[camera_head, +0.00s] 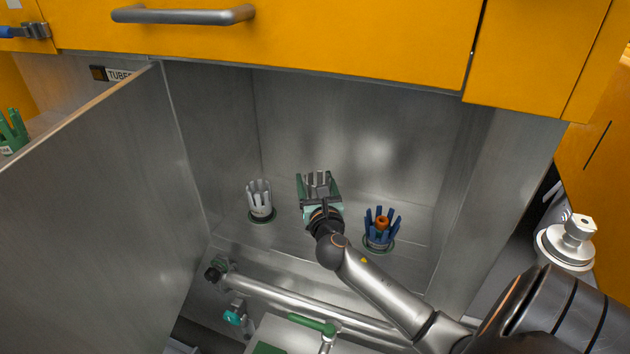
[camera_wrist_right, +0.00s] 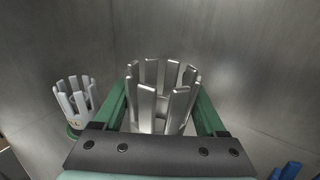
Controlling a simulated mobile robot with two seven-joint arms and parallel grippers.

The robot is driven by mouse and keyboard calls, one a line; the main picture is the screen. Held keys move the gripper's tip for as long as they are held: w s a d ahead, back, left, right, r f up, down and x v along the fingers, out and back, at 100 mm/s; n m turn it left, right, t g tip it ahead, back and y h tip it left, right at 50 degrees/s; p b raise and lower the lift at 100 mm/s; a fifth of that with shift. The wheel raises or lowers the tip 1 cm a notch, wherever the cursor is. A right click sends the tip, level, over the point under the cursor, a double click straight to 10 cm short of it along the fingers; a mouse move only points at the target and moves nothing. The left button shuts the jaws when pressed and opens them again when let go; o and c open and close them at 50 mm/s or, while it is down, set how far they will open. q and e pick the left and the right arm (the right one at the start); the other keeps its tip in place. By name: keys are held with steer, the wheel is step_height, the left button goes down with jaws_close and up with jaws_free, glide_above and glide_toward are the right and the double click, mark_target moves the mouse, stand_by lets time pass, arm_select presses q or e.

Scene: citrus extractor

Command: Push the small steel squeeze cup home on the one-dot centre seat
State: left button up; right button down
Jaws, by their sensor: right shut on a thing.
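The small steel squeeze cup (camera_head: 317,178), a ring of upright metal fingers, is in the middle of the steel bay between two other cups. My right gripper (camera_head: 320,187) is shut on it, its green jaws on both sides. In the right wrist view the steel cup (camera_wrist_right: 163,90) stands upright between the green fingers of the gripper (camera_wrist_right: 163,108). The centre seat and its dot mark are hidden behind the cup and gripper, so I cannot tell whether the cup touches the seat. My left gripper is not in view.
A pale grey cup (camera_head: 259,196) stands on a green-ringed seat to the left. A steel door panel (camera_head: 100,210) is at left, and a horizontal pipe (camera_head: 290,298) runs in front.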

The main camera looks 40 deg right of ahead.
steer(key=shift+r, duration=0.1)
stand_by(0.3)
steer(key=shift+f+b, duration=0.55)
steer(key=shift+f, duration=0.25)
steer(key=shift+f+b, duration=2.1)
steer(key=shift+f, duration=0.7)
steer(key=shift+c, duration=1.4)
jaws_free()
steer(key=shift+r, duration=0.1)
steer(key=shift+o, duration=1.4)
steer(key=shift+f, duration=0.2)
steer(key=shift+s, duration=0.1)
